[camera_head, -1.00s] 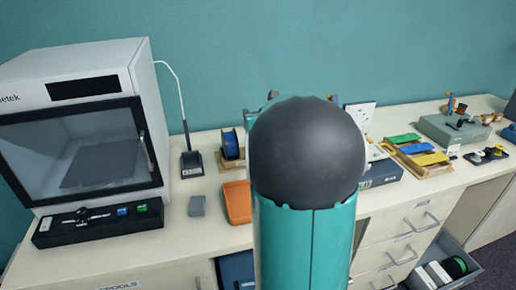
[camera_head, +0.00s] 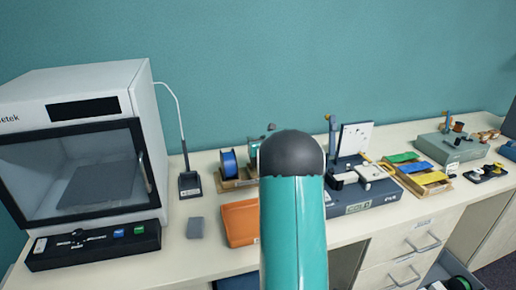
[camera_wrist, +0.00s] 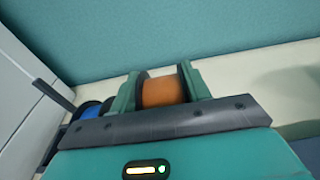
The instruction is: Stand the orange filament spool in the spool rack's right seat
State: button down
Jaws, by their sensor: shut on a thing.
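The orange filament spool (camera_wrist: 162,91) shows in the wrist view with dark flanges, held between the fingers of my gripper (camera_wrist: 160,88). It is hidden behind my arm in the head view. The wooden spool rack (camera_head: 232,184) stands on the bench, left of my arm. A blue spool (camera_head: 229,164) stands in its left part, and this blue spool also shows in the wrist view (camera_wrist: 91,108), left of my gripper. The rack's right part is partly hidden by my arm, so I cannot tell whether the orange spool touches the seat.
An orange tray (camera_head: 239,222) lies in front of the rack. A black stand (camera_head: 189,184) and grey block (camera_head: 195,228) are to its left, beside the printer (camera_head: 95,170). A dark blue device (camera_head: 365,198) stands right of my arm. Coloured strips (camera_head: 428,177) lie farther right.

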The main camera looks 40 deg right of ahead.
jog(key=shift+w+d+f, duration=0.1)
jog(key=shift+f, duration=1.5)
jog(key=shift+f, duration=0.2)
jog(key=c, duration=0.7)
grip_release()
